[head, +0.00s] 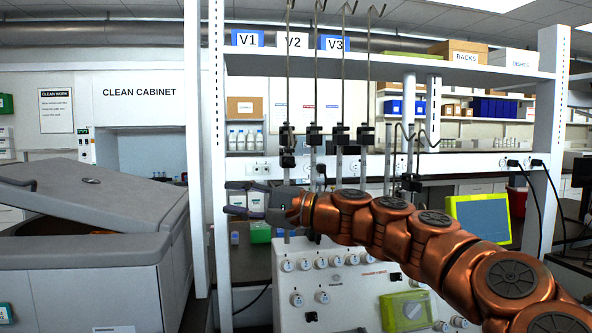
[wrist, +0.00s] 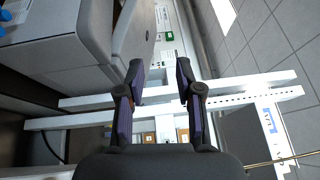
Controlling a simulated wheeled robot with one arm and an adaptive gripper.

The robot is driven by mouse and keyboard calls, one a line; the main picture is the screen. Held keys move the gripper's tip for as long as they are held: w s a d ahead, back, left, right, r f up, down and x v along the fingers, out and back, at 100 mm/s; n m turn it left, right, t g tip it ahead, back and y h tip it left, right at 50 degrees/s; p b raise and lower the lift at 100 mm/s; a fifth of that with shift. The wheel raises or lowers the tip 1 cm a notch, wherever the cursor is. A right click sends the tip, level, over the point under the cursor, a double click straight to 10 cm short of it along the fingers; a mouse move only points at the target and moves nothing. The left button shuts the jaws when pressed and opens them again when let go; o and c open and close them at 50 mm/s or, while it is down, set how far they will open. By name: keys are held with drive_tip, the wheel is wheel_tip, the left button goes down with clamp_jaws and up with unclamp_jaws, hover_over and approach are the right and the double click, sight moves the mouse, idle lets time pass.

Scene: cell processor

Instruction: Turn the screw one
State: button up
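My gripper (head: 229,197) is open and empty in the head view, held level in front of the left white post and pointing left. In the wrist view my gripper (wrist: 160,67) shows two dark fingers spread apart with nothing between them. The white cell processor (head: 345,290) stands below my arm, with several round white knobs (head: 321,263) on its front. Metal rods with black screw clamps (head: 314,134) rise behind my arm, below the labels V1 (head: 248,39), V2 and V3. I cannot tell which part is screw one. My arm hides part of the processor's top.
A large grey machine with a raised lid (head: 95,210) stands at the left. White shelf posts (head: 197,150) stand close to my gripper. A green-framed screen (head: 480,218) is behind my arm at the right. A green box (head: 260,232) sits below my gripper.

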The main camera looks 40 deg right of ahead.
sight(294, 165)
drive_tip(key=d+r+m+t+h, duration=0.1)
drive_tip(key=d+m+t+h, duration=0.6)
drive_tip(key=d, duration=1.4)
drive_tip(key=shift+m+g+y, duration=0.4)
drive_tip(key=shift+m+y, duration=0.2)
drive_tip(key=shift+y, duration=0.1)
drive_tip(key=shift+a+r+p+x, duration=0.1)
drive_tip(key=shift+p+x, duration=0.45)
drive_tip(key=shift+x, duration=1.3)
drive_tip(key=shift+a+r+p+x, duration=0.15)
drive_tip(key=shift+p+x, duration=0.35)
drive_tip(key=shift+x, duration=1.35)
drive_tip(key=shift+s, duration=0.15)
clamp_jaws()
